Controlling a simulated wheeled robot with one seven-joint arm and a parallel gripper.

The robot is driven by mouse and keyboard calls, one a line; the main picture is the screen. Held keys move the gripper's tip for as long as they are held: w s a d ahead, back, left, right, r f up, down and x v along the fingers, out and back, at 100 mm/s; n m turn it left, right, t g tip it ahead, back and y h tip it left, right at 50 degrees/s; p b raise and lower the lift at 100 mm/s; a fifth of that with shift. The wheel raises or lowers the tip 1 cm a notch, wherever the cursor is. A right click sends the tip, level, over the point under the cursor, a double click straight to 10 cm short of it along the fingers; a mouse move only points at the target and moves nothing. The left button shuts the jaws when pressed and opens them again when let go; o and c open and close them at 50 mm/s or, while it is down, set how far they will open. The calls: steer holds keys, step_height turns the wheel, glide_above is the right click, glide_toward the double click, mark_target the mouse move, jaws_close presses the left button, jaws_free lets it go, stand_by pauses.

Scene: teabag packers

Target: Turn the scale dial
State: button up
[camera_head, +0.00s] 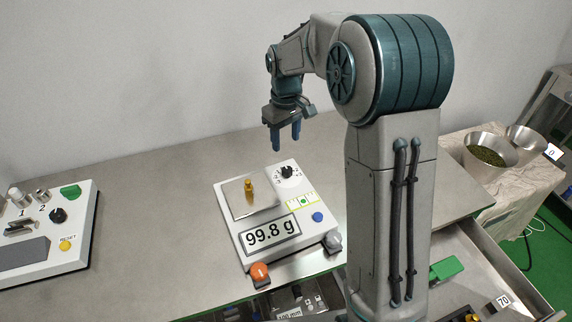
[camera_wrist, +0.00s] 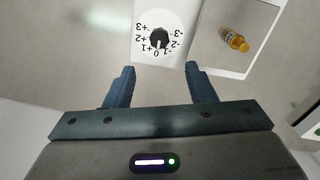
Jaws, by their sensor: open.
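The scale (camera_head: 268,254) sits on the metal table, its display reading 99.8 g. Its black dial (camera_head: 287,171) is at the back right corner, on a white face with numbers. In the wrist view the dial (camera_wrist: 158,39) shows upside down, with marks from -3 to +3 and its pointer near 0. A small brass-coloured weight (camera_head: 249,187) stands on the weighing plate (camera_head: 240,206). It also shows in the wrist view (camera_wrist: 236,42). My gripper (camera_head: 284,146) is open and empty, above and behind the dial, apart from it.
A white panel (camera_head: 40,262) with a black knob, green button and yellow reset button stands at the left. Open drawers lie in front. The table between panel and scale is clear.

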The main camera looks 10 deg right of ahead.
mark_target(286, 168)
step_height(286, 168, down, 10)
steer(key=shift+f, duration=0.25)
steer(key=c, duration=1)
